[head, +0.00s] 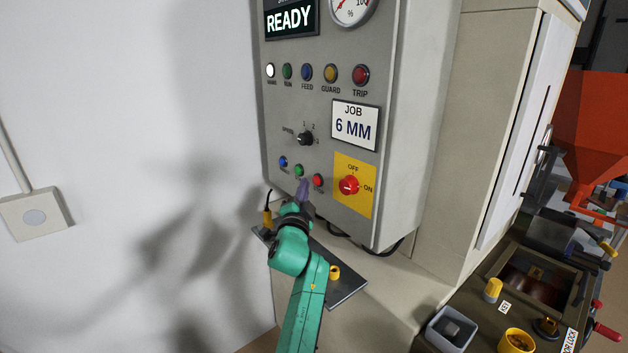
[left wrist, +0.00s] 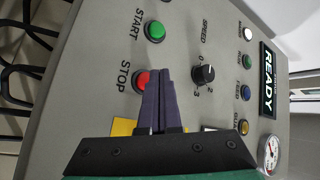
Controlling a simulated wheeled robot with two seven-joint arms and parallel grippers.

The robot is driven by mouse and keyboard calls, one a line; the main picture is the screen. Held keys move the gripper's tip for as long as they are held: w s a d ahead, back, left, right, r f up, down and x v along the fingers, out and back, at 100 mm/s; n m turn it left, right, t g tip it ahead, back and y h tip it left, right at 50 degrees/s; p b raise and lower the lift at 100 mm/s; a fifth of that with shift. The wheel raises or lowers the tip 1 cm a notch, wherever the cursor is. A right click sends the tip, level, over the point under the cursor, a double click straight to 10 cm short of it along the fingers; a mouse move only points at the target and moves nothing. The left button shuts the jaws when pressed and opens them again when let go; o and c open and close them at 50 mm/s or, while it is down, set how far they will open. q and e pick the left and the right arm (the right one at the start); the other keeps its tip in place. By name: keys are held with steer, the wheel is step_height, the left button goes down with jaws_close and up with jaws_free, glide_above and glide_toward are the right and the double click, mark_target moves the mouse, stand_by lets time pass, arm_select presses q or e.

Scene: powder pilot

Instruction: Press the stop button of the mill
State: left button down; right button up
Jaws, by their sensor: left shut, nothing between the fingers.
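The red stop button (head: 318,180) sits on the lower grey control panel, right of the green start button (head: 299,170). In the left wrist view the red button (left wrist: 139,79) is labelled STOP, and the green button (left wrist: 155,31) is labelled START. My left gripper (head: 304,182) is shut and empty, just left of the stop button in the head view. In the left wrist view its purple fingertips (left wrist: 159,71) cover the right edge of the stop button. I cannot tell whether they touch the panel. My right gripper is not in view.
A black speed knob (head: 305,138) is above the buttons. A red rotary switch (head: 349,185) on a yellow plate is to the right. Indicator lamps and a READY display (head: 290,21) are higher up. A dark shelf (head: 342,289) lies below the panel. The white wall is at left.

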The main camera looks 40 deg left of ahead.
arm_select(q)
steer(key=s+p, duration=0.1)
steer(key=s, duration=0.1)
steer(key=s+a+p, duration=0.1)
steer(key=s+p, duration=0.1)
steer(key=s, duration=0.1)
steer(key=shift+s+a+p, duration=0.3)
steer(key=shift+s+a, duration=0.05)
stand_by(0.6)
